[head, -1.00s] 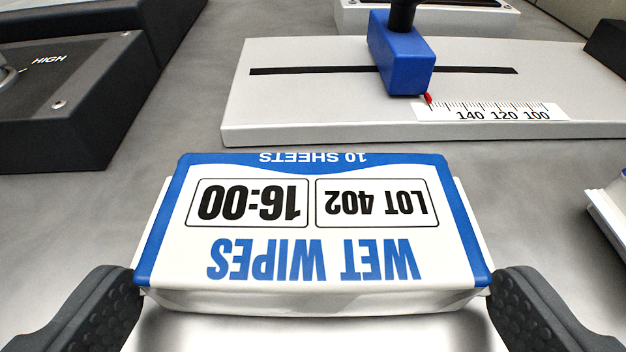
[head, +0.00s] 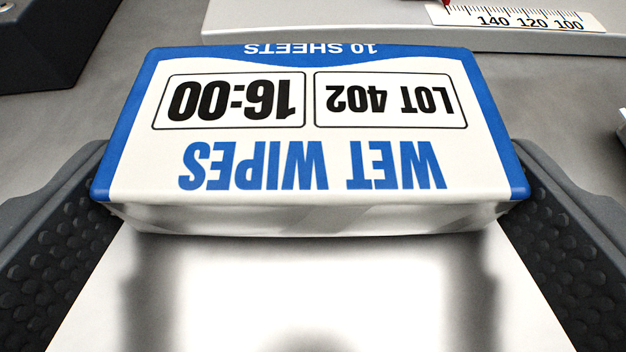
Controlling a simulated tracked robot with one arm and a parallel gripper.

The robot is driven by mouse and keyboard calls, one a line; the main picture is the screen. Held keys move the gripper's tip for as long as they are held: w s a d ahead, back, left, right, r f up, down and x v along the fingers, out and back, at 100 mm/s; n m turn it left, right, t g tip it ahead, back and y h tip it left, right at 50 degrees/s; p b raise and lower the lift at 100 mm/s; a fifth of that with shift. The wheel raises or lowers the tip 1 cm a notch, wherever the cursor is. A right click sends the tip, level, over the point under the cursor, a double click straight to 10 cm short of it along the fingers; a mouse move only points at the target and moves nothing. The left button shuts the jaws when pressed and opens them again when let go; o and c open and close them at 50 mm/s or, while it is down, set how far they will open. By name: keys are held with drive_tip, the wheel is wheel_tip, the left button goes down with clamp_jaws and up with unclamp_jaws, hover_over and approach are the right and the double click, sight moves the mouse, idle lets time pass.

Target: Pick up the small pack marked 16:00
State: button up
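The small white and blue wet wipes pack (head: 315,165) lies flat in the middle of the head view. Its print is upside down to me and reads 16:00, LOT 402 and 10 SHEETS. My gripper (head: 310,185) is open, with one dark ribbed finger at the left end of the pack and one at the right end. The pack's near corners overlap the fingers in the picture. I cannot tell whether the fingers touch its sides.
A pale plate with a ruler scale (head: 525,18) lies beyond the pack. A dark box (head: 50,50) stands at the far left. A bright white surface (head: 315,270) with blurred shadows is in front of the pack. A pale object is cut off at the right edge.

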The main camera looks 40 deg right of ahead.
drive_tip(key=shift+r, duration=0.8)
wheel_tip(320, 180, up, 2)
drive_tip(key=shift+p, duration=0.3)
drive_tip(key=s+a+b, duration=0.2)
drive_tip(key=s+a, duration=0.6)
drive_tip(key=s, duration=0.5)
drive_tip(key=shift+s+a+r+b, duration=0.25)
drive_tip(key=shift+a+r+b, duration=0.1)
drive_tip(key=shift+r, duration=0.1)
